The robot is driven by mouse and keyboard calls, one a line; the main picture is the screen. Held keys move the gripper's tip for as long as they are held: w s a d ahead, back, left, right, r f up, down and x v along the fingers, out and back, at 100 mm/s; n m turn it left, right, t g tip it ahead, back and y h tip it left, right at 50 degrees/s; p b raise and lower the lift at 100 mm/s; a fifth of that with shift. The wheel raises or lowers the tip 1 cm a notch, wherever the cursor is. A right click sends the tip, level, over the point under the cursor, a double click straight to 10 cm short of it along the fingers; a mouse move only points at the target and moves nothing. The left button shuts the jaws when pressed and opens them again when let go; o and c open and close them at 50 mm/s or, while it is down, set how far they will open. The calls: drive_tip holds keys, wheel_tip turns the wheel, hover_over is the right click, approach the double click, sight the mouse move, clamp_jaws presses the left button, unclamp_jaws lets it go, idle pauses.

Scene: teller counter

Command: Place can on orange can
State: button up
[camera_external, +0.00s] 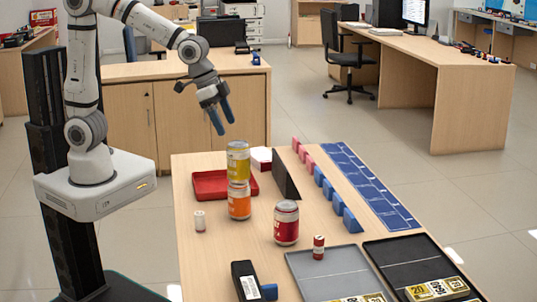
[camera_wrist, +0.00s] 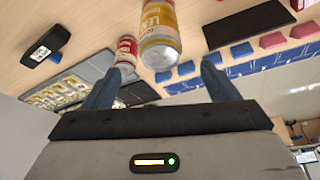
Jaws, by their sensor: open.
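A yellow can (camera_external: 238,161) stands upright on top of the orange can (camera_external: 239,201), on the wooden counter (camera_external: 215,270) beside a red tray. The two look roughly aligned. My gripper (camera_external: 222,116) is open and empty, above and slightly left of the stack in the external view, apart from it. In the wrist view the yellow can (camera_wrist: 160,30) shows beyond the gap between my open fingers (camera_wrist: 158,78), touching neither. The orange can is not clearly visible there.
A red can (camera_external: 286,222) stands right of the stack, and also shows in the wrist view (camera_wrist: 127,48). A small white cylinder (camera_external: 199,220), a small red battery-like cylinder (camera_external: 318,247), a red tray (camera_external: 210,186), a dark upright panel (camera_external: 285,181) and a grey tray (camera_external: 325,272) are nearby.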

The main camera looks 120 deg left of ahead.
drive_tip(key=s+d+m+g+h, duration=0.1)
drive_tip(key=s+d+m, duration=0.3)
drive_tip(key=s+d, duration=1.3)
drive_tip(key=shift+f+m+g+h, duration=0.3)
drive_tip(key=shift+f+h, duration=0.1)
drive_tip(key=shift+f, duration=0.05)
